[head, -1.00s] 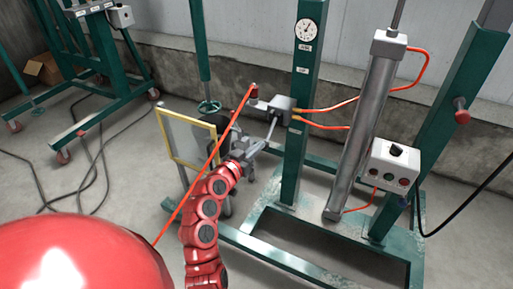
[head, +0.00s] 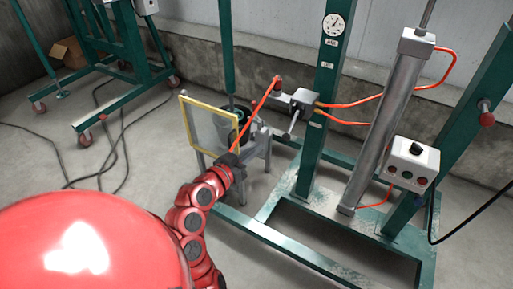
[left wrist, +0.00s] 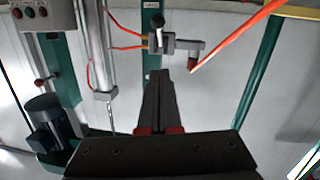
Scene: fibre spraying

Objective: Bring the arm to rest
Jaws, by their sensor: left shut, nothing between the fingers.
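My left arm is red and reaches up from the bottom of the head view. Its dark left gripper (head: 234,162) is in front of the yellow-framed panel, below and left of the grey valve block (head: 299,101) and its short lever (head: 292,127). It is apart from both. In the left wrist view my left gripper's fingers (left wrist: 159,78) are together with nothing held, and the valve block (left wrist: 172,43) is beyond the tips. My right gripper is not in view.
The green press frame (head: 320,120), grey cylinder (head: 390,115) and control box (head: 413,165) are at the right. Cables lie on the left floor.

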